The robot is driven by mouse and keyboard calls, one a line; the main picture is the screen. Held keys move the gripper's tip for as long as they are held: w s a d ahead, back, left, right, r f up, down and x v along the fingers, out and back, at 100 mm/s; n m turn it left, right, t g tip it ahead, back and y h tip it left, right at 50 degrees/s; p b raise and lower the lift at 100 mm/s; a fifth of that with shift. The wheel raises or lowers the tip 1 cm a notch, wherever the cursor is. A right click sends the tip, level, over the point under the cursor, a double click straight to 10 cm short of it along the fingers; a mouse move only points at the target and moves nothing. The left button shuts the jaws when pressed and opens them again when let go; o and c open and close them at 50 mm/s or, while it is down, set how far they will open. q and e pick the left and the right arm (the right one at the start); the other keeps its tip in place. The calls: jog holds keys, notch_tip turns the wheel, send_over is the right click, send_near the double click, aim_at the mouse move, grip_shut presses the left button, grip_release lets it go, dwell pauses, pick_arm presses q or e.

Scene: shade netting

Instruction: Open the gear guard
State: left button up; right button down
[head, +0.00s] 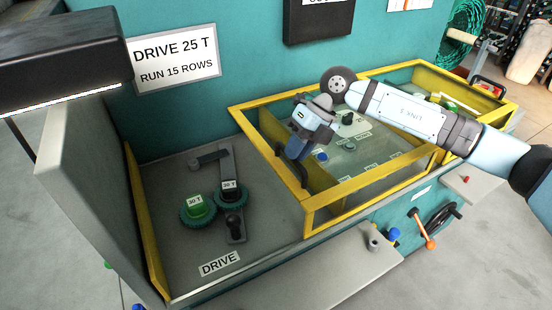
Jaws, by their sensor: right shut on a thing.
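The gear guard (372,188) is a yellow frame with clear panels. It stands over the right part of the machine's grey bed, and the left part is uncovered. A dark upright handle (287,168) is on the guard's left end. My right gripper (300,154) reaches in from the right over the guard and is shut on this handle; its fingers partly hide the grip. On the uncovered bed, a green-hubbed gear marked 30 T (196,207) sits beside a dark gear (231,193) on a grey arm. My left gripper is not in view.
A grey side wall (85,190) with a yellow edge strip (145,220) bounds the bed at left. A dark lamp (60,60) hangs at upper left.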

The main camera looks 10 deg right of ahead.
jog(key=shift+w+d, duration=0.15)
jog(key=shift+d, duration=0.3)
jog(key=c, duration=1.1)
grip_release()
jog(key=b+v, duration=0.1)
jog(key=v, duration=1.2)
jog(key=shift+w+d+r, duration=0.1)
jog(key=shift+d+r, duration=0.05)
jog(key=shift+r, duration=0.2)
